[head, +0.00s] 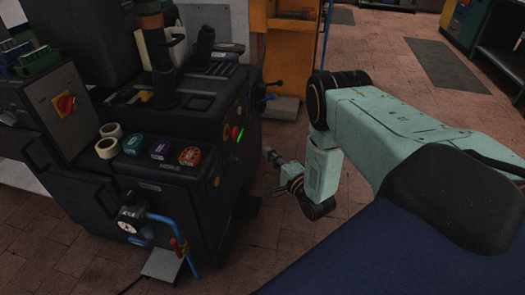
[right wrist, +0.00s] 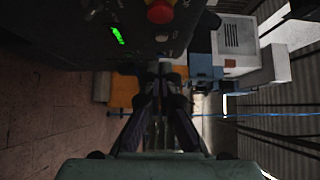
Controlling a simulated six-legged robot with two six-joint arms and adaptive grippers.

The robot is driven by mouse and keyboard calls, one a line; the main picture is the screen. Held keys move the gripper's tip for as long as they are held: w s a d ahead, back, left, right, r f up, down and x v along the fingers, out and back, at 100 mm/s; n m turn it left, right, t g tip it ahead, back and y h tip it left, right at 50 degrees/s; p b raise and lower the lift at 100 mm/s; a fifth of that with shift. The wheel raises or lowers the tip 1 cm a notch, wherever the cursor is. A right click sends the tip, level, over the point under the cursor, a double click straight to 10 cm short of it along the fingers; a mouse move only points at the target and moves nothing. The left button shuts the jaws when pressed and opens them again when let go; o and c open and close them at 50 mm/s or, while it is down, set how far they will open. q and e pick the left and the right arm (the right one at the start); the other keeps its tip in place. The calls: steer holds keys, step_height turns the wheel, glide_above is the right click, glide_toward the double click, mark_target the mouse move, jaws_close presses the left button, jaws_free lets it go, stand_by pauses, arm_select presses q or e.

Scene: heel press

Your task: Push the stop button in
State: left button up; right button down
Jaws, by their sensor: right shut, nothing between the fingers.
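The red stop button (head: 235,132) is on the side panel of the black machine (head: 180,195), next to a green lit strip. My left gripper is not in view.
A red rotary switch (head: 65,103) sits on a grey box at the left. Tape rolls (head: 110,130) and small coloured tins (head: 160,149) lie on the machine's ledge. A blue pipe (head: 175,222) juts out low in front. Tiled floor (head: 290,235) is clear beside the machine.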

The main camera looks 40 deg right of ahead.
steer(key=b, duration=0.3)
glide_toward(238, 132)
steer(key=w+d, duration=0.3)
arm_select(q)
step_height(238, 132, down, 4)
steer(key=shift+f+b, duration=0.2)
steer(key=shift+b, duration=0.3)
arm_select(e)
steer(key=w+a, duration=0.2)
steer(key=w, duration=0.1)
steer(key=shift+w+f, duration=0.15)
steer(key=shift+f, duration=0.1)
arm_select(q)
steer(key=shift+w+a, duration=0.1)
arm_select(e)
steer(key=shift+w+a, duration=0.1)
steer(key=shift+a, duration=0.05)
